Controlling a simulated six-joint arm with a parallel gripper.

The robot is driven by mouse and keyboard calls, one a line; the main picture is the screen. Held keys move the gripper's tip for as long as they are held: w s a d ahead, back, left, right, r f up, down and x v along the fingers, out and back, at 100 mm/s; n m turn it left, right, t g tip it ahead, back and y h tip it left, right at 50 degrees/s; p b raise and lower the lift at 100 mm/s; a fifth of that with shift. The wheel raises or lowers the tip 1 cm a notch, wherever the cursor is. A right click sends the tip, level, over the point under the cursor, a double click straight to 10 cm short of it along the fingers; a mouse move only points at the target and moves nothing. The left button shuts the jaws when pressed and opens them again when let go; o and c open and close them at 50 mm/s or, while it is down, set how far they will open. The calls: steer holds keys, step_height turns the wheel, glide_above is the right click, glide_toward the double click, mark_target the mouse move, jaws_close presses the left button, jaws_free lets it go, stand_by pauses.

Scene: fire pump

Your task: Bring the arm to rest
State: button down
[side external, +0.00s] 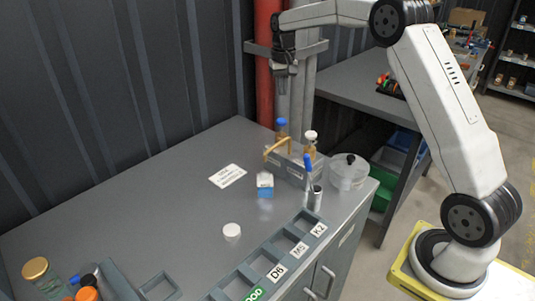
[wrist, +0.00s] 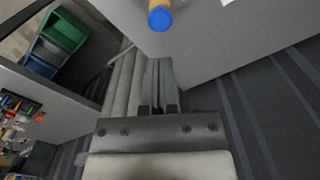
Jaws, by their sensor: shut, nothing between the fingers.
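My gripper (side external: 282,92) hangs fingers-down above the back right of the grey bench (side external: 130,200), in front of the red and grey pipes. It is well above the bottles and holds nothing. In the wrist view the two dark fingers of my gripper (wrist: 158,66) are together, with nothing visible between them. The blue cap (wrist: 160,19) also shows at the top of the wrist view.
A red pipe (side external: 266,60) and a grey pipe (side external: 304,85) stand close by my gripper.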

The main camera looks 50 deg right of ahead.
steer(key=s+a+f+n+t, duration=0.1)
steer(key=s+a+f+n, duration=0.2)
steer(key=s+a+f, duration=0.2)
steer(key=s+a+f+n+t, duration=0.1)
steer(key=s+a+f+n, duration=0.2)
steer(key=s+a, duration=0.9)
steer(key=s+f, duration=0.3)
steer(key=s, duration=0.5)
steer(key=shift+s+a+t, duration=0.2)
steer(key=shift+a+t, duration=0.05)
steer(key=shift+t, duration=0.05)
